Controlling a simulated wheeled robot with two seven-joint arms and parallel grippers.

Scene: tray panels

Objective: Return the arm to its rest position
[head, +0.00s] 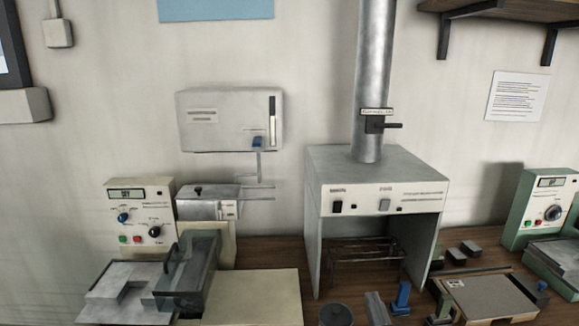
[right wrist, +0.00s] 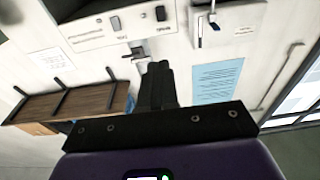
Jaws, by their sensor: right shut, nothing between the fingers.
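My right gripper (right wrist: 158,68) shows in the right wrist view, with its two dark fingers together and nothing between them. It is in free space and points toward the wall, touching nothing that I can see. In that view the scene is rolled over, with the hood's control panel (right wrist: 115,25) at the top. I cannot make out either gripper clearly in the head view. My left gripper is in neither view.
A fume hood (head: 375,180) with a metal duct (head: 373,80) stands on the bench. A wall box (head: 225,120) hangs left of it. Control units (head: 140,190) and a clear tank (head: 190,275) stand at left. A wooden shelf (head: 510,8) juts out upper right.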

